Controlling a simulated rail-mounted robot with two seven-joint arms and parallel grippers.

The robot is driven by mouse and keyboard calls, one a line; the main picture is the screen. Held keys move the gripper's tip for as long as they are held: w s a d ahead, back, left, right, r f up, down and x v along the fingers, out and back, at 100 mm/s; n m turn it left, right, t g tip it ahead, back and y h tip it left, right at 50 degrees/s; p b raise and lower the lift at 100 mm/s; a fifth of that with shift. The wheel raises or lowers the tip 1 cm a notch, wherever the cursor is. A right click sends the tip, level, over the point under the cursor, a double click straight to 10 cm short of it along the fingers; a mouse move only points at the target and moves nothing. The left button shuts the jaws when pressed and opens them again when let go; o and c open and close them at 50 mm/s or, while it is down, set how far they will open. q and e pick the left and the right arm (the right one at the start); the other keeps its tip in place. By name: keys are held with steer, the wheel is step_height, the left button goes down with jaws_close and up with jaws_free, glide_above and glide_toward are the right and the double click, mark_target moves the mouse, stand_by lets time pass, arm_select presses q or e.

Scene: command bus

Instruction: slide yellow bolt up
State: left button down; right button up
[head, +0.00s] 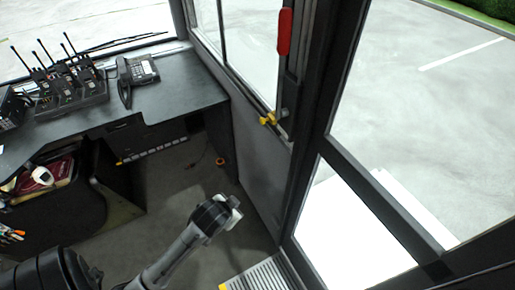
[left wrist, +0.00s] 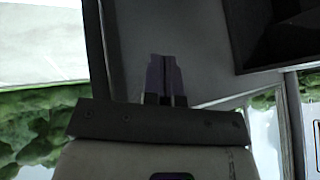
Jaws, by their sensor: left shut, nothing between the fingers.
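The yellow bolt (head: 268,119) is a small yellow piece low on the dark window post in the head view, beside a small knob. My left gripper (head: 235,203) is below and to the left of the bolt, clearly apart from it, near the grey side panel. In the left wrist view its two fingers (left wrist: 163,75) are together with nothing between them. The bolt cannot be made out in the left wrist view. My right gripper is not in view.
A red handle (head: 284,32) is on the post above the bolt. A dark desk (head: 180,90) with a telephone (head: 137,72) and several radios (head: 72,92) stands at the left. A glazed door (head: 345,215) is at the right. The floor between desk and door is mostly clear.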

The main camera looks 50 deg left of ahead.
arm_select(q)
steer(key=w+a+m+t+y+b, duration=0.1)
steer(key=w+a+m+t+y, duration=0.1)
steer(key=w+a+m+t, duration=0.4)
steer(key=w+a+m+t+y+b, duration=0.1)
steer(key=w+a+m+t+y, duration=0.15)
steer(key=a, duration=0.45)
steer(key=s+d+r+m+t+h, duration=0.1)
steer(key=d+r+m+t+h, duration=0.3)
steer(key=m+h, duration=0.3)
steer(key=d+r+m+t+h, duration=0.4)
steer(key=r+m+t+h, duration=0.1)
steer(key=m, duration=1)
steer(key=shift+s+r+m+t+h, duration=0.2)
steer(key=shift+s+m+t+h, duration=0.2)
steer(key=shift+h, duration=0.45)
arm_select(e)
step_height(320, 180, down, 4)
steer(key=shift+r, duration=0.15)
arm_select(q)
steer(key=shift+w, duration=0.1)
